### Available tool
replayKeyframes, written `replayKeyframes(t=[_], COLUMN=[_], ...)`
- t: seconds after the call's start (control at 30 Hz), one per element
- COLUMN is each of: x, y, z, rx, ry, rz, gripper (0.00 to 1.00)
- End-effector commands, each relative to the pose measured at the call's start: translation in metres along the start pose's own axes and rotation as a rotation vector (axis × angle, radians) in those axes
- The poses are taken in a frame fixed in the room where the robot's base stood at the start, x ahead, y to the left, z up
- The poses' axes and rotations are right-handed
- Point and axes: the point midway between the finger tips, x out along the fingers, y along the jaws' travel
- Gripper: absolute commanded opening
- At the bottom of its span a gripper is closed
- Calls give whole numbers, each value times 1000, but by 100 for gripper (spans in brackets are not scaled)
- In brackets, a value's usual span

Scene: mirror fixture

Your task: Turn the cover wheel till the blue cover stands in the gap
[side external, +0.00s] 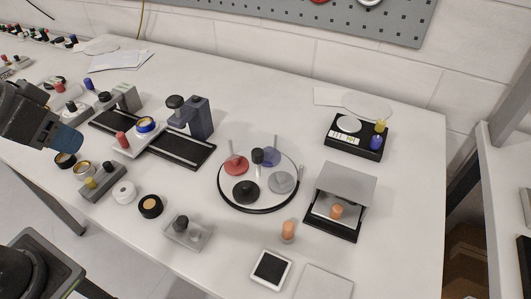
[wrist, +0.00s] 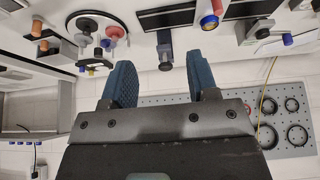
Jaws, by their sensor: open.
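The cover wheel (side external: 258,205) is a round white plate with a dark rim, with a dark upright knob (side external: 257,156) at its middle. On it sit a red cover (side external: 235,166), the blue cover (side external: 271,157), a grey cover (side external: 281,183) and a black cover (side external: 245,192). The blue cover is at the back right, by one of two thin upright posts (side external: 276,146). I cannot tell exactly where the gap is. My gripper (wrist: 162,80) is open and empty, well left of the wheel in the side view. The wheel (wrist: 71,22) also shows small in the wrist view.
A grey hooded box (side external: 347,182) stands right of the wheel, with an orange peg (side external: 288,231) before it. A black scale (side external: 355,137) is behind. A dark rail (side external: 190,148) with a grey stand (side external: 198,118) lies left. Several round pieces lie front left.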

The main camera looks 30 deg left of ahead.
Motion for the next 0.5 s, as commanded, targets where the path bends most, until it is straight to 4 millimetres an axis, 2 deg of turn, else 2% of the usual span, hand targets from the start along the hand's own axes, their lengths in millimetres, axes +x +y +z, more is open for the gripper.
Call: replayKeyframes(t=[0.17,0.27,0.37,0.5], x=[-5,-3,5,25], y=[18,36,58,93], z=[-47,-82,-113,-152], rx=[-64,-119,-172,-245], ry=[-75,-134,-192,-272], rz=[23,31,30,14], gripper=[54,54,54,54])
